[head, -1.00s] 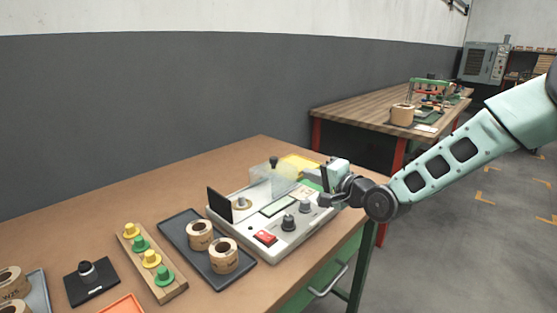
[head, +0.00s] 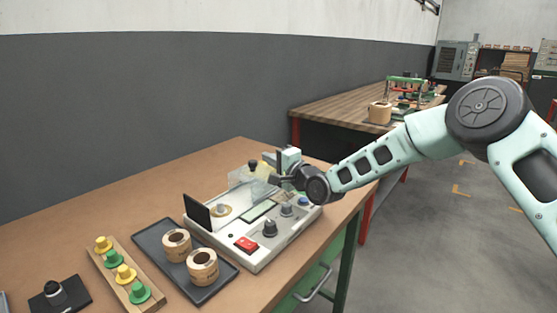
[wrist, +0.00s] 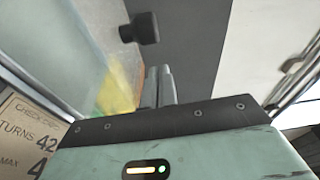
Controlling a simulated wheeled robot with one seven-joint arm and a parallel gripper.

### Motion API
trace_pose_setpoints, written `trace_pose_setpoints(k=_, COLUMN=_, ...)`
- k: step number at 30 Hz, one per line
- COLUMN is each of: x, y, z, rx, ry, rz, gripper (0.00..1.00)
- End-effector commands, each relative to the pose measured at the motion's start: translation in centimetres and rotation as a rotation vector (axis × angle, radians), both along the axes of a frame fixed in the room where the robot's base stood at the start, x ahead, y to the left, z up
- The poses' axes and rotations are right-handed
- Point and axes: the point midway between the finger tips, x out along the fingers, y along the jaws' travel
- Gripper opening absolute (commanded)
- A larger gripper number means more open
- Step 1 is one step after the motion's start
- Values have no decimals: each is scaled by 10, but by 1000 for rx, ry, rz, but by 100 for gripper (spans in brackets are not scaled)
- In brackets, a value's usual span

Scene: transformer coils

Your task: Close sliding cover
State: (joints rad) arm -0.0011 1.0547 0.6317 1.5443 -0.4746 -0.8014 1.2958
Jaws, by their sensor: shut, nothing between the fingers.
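The transparent sliding cover (head: 243,178) stands on the back of the grey-white winding machine (head: 258,256) in the head view. Its black knob (head: 252,165) sticks up at the top; what looks like the same knob (wrist: 146,28) shows in the wrist view, beyond my fingertips. A coil post (head: 221,210) sits left of the cover, partly seen through or beside its clear edge. My gripper (head: 279,164) is just right of the knob, above the machine's back right. Its fingers (wrist: 160,85) are together and empty. I cannot tell whether they touch the cover.
A dark upright plate (head: 197,212) stands at the machine's left end. A dark tray (head: 165,246) with two coils lies left of it, then a wooden rack (head: 120,278) of yellow and green pegs. Knobs and a red switch (head: 246,244) rise along the machine's front.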

Motion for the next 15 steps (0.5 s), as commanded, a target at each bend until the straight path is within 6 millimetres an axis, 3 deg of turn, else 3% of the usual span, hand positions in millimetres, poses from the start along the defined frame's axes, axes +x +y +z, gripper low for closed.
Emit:
trace_pose_setpoints(k=6, x=-20, y=11, z=1, rx=0, ry=-1, rz=1, gripper=0)
trace_pose_setpoints(k=15, x=-25, y=13, z=0, rx=-1, ry=-2, rz=0, gripper=0)
